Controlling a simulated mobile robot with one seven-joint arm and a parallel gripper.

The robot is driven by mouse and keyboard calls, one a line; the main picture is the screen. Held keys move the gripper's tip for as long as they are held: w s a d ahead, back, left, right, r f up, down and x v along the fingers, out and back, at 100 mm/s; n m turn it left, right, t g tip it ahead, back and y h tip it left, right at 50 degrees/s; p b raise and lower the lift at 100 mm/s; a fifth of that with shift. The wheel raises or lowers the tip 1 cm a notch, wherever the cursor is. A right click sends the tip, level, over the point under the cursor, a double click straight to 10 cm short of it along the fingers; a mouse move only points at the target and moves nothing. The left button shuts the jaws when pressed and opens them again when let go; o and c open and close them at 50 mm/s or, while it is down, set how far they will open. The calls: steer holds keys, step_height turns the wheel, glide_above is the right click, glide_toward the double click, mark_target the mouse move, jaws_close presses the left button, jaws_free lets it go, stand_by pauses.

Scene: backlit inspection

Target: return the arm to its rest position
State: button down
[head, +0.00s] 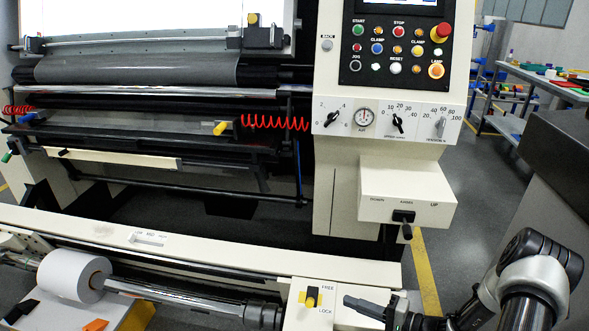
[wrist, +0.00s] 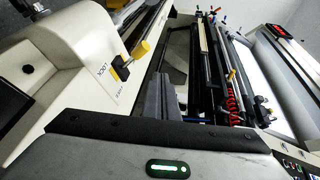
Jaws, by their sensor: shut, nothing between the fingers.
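My gripper (head: 350,302) is at the bottom of the head view, low over the front of the machine. Its fingers are shut and empty, pointing left. The fingers also show in the wrist view (wrist: 153,97), close together. The lever with the yellow plate (head: 311,297), marked FREE and LOCK, is just left of the fingertips in the head view. A gap shows between them. The lever also shows in the wrist view (wrist: 130,62), beyond and left of the fingers. My arm enters from the lower right of the head view.
The cream control panel (head: 385,115) rises behind my gripper, with the UP/DOWN lever box (head: 400,196) jutting out below it. A white roll (head: 75,276) sits on a shaft at the lower left. A dark grey cabinet (head: 550,165) stands right. Grey floor lies between.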

steer(key=s+a+r+n+g+h, duration=0.2)
steer(key=s+r+g, duration=0.1)
steer(key=r, duration=0.5)
steer(key=s+a+r+n+g+h, duration=0.2)
steer(key=s+a+r+n+g, duration=0.1)
steer(key=r, duration=0.5)
steer(key=s+a+r+n+g+h, duration=0.2)
steer(key=s+r+g, duration=0.1)
steer(key=r, duration=0.5)
steer(key=s+d+r+t+h, duration=0.2)
steer(key=s+r+t+h, duration=0.15)
steer(key=s+r, duration=0.4)
steer(key=s+d+r+t+h, duration=0.2)
steer(key=s+r+h, duration=0.3)
steer(key=r, duration=0.4)
step_height(320, 180, up, 27)
steer(key=p, duration=2.7)
steer(key=shift+s+a+y, duration=0.3)
steer(key=shift+a+y, duration=0.05)
